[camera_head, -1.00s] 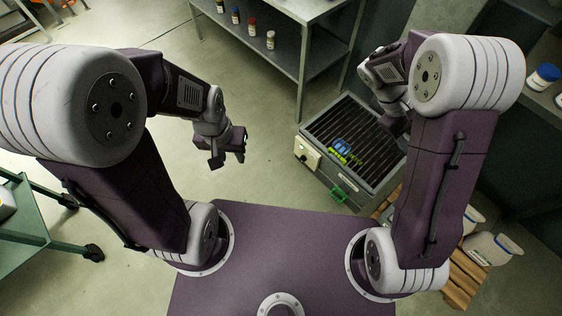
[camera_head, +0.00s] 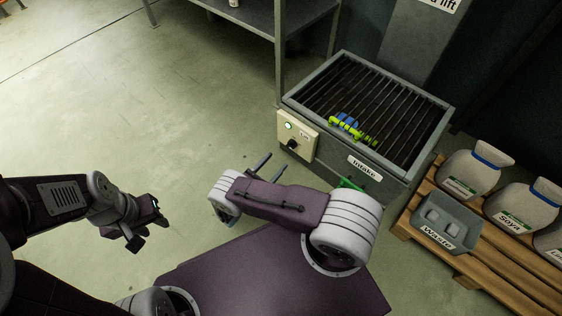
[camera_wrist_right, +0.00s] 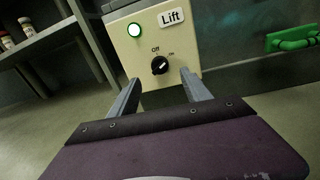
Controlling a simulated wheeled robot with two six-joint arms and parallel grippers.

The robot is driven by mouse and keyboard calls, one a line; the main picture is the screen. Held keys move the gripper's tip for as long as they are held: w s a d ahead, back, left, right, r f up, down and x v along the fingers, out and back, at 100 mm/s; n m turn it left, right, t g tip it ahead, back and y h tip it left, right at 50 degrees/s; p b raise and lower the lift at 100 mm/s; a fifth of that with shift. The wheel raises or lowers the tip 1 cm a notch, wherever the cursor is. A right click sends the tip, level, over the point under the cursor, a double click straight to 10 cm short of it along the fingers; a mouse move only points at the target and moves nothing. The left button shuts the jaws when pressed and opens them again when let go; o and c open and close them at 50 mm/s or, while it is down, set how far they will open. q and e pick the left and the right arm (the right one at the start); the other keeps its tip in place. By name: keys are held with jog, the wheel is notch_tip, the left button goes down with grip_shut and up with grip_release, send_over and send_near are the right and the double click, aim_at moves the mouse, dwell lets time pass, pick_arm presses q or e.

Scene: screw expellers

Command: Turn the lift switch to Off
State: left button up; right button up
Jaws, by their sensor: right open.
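The lift switch is a black rotary knob (camera_wrist_right: 160,66) on a cream control box (camera_wrist_right: 185,60), seen in the right wrist view with "Off" and "on" marks and a "Lift" label. Its white pointer is turned to the upper right, toward "on". A green lamp (camera_wrist_right: 134,30) is lit above it. In the head view the box (camera_head: 306,146) sits on the intake's left side. My right gripper (camera_wrist_right: 158,78) is open, its fingers apart below and either side of the knob, not touching it. In the head view my right gripper (camera_head: 272,163) points at the box. My left gripper (camera_head: 148,232) is at the left, away from the box; its jaws are unclear.
The grated intake (camera_head: 395,92) holds blue and yellow-green pieces. A green handle (camera_head: 350,184) is on its front. Sacks (camera_head: 468,172) and a grey waste bin (camera_head: 447,222) stand on a wooden pallet (camera_head: 512,274) at the right. The floor left of the intake is clear.

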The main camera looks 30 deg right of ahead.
aim_at(291, 145)
jog(key=b+x, duration=0.3)
jog(key=x, duration=0.6)
jog(key=shift+f, duration=0.3)
pick_arm(q)
notch_tip(291, 145, down, 4)
jog(key=shift+f, duration=0.1)
pick_arm(e)
jog(key=shift+w+a, duration=0.1)
jog(key=shift+a, duration=0.05)
grip_shut()
